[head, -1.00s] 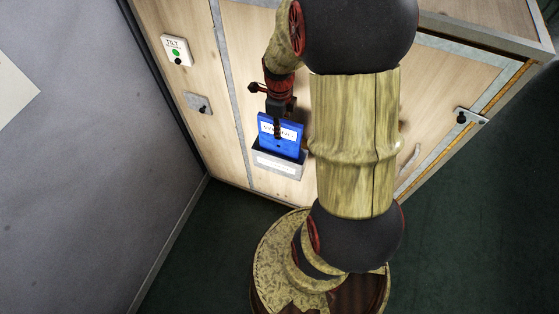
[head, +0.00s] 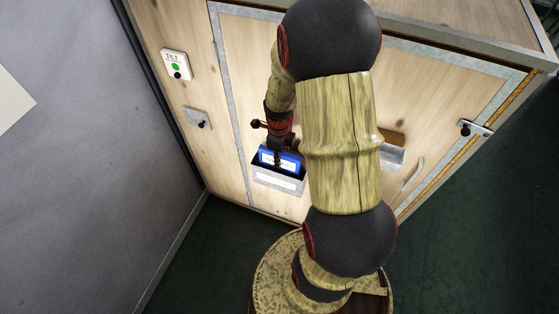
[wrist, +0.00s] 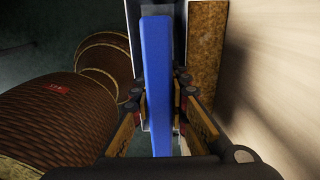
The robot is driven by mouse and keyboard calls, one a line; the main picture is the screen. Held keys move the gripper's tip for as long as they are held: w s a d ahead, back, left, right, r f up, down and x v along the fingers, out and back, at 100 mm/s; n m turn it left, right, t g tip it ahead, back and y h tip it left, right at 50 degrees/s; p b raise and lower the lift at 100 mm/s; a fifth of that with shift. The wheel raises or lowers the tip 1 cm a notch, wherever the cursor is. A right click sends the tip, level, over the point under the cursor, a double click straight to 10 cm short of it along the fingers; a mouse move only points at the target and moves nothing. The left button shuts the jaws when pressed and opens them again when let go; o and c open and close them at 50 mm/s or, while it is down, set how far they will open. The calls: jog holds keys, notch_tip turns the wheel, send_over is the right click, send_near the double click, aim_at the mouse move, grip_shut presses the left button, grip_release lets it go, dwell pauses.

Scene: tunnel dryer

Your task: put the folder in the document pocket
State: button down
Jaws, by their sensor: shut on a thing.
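The blue folder (head: 281,160) with a white label stands upright in the grey document pocket (head: 279,181) on the wooden front. Its lower part is hidden behind the pocket's front wall, and only its top shows above the rim. My gripper (head: 277,153) is directly above the pocket and shut on the folder's upper part. In the wrist view the folder (wrist: 157,75) is seen edge-on between the fingers (wrist: 160,100), with pale pocket walls on both sides. How deep the folder reaches is hidden.
A tilt box (head: 176,66) with a green light and a metal plate with a black knob (head: 198,118) are on the panel to the left. A second grey holder (head: 391,156), a pale handle (head: 413,175) and a latch (head: 474,129) are to the right. A grey wall (head: 80,170) bounds the left.

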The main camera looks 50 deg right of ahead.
jog(key=shift+f, duration=0.15)
jog(key=c, duration=2)
grip_release()
